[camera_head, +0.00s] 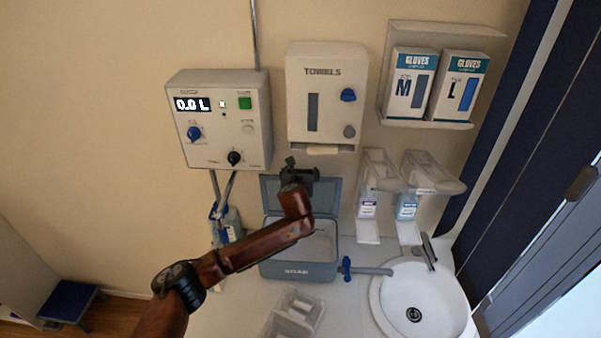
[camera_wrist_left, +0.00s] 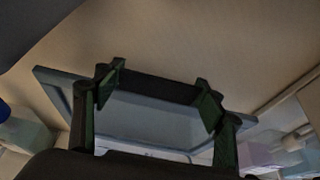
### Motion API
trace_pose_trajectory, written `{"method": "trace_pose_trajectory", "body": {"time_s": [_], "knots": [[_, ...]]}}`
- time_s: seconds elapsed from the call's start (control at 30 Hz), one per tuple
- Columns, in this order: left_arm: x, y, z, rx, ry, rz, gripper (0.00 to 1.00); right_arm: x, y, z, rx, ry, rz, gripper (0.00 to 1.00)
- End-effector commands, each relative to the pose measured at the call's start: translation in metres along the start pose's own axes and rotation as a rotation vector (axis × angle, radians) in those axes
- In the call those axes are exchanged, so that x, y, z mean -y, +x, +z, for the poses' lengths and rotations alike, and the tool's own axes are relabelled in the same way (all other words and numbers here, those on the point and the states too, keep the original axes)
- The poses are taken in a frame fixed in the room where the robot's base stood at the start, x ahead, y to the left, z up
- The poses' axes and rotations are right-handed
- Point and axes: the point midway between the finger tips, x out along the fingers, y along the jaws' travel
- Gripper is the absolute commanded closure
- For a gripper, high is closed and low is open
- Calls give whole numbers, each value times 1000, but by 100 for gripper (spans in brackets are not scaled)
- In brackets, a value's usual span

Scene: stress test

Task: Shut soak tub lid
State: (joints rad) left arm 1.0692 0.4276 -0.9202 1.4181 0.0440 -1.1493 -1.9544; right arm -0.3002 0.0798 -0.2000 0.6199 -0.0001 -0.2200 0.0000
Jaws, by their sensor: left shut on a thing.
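The soak tub (camera_head: 287,270) is a blue-grey box on the counter, and its inside shows. Its lid (camera_head: 328,197) stands raised at the tub's back, near the wall. My left gripper (camera_head: 298,172) is at the lid's upper edge, its arm crossing over the tub. In the left wrist view the gripper (camera_wrist_left: 160,86) has its two fingers on either side of a dark bar at the lid (camera_wrist_left: 150,120), shut on it. The arm hides part of the lid and tub. My right gripper is not in view.
A blue-handled tap (camera_head: 347,268) stands right beside the tub, by the sink (camera_head: 412,300). A clear tray (camera_head: 296,312) lies in front. The dosing box (camera_head: 218,120), towel dispenser (camera_head: 327,97) and bottle dispensers (camera_head: 372,190) hang close on the wall.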

Motion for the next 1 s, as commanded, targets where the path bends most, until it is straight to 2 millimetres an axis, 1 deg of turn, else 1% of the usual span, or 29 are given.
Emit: {"method": "trace_pose_trajectory", "body": {"time_s": [0.03,0.07,0.5,0.67,0.77,0.87,1.0], "knots": [[0,0,0,0,0,0,47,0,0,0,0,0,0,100],[0,0,0,0,0,0,49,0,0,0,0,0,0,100],[0,0,0,0,0,0,79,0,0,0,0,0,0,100],[0,-1,-2,7,0,0,80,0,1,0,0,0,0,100],[-1,-6,-6,28,0,0,80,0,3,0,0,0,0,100],[-1,-14,-12,67,1,0,80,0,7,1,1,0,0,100],[-1,-31,-25,153,2,0,80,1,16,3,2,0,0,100]]}}
